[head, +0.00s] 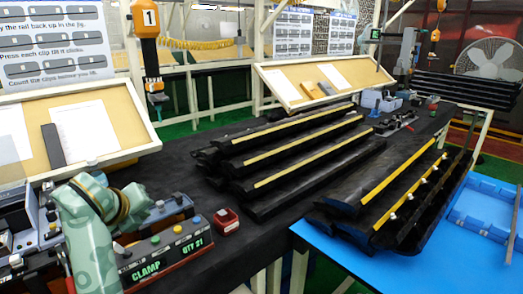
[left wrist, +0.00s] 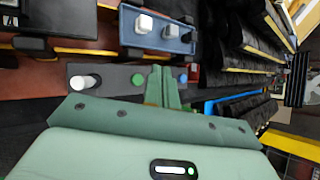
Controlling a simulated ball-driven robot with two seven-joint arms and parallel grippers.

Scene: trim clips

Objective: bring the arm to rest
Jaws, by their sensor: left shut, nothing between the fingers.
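My left gripper shows in the left wrist view (left wrist: 164,86), its two green fingers together with nothing between them. The fingers point toward the clamp box (left wrist: 120,80) and its buttons. In the head view my green left arm stands at the lower left, beside the clamp box (head: 166,250), which reads "CLAMP" and "QTY 21". It hides part of the equipment behind it. How far the fingers are from the box I cannot tell. My right gripper is in neither view.
Black trim rails with yellow strips (head: 300,150) lie stacked on the dark bench. More rails with small clips (head: 390,200) lie at the right, by a blue surface (head: 345,262). A small red bin (head: 226,222) and a tilted board (head: 120,120) stand near my left arm.

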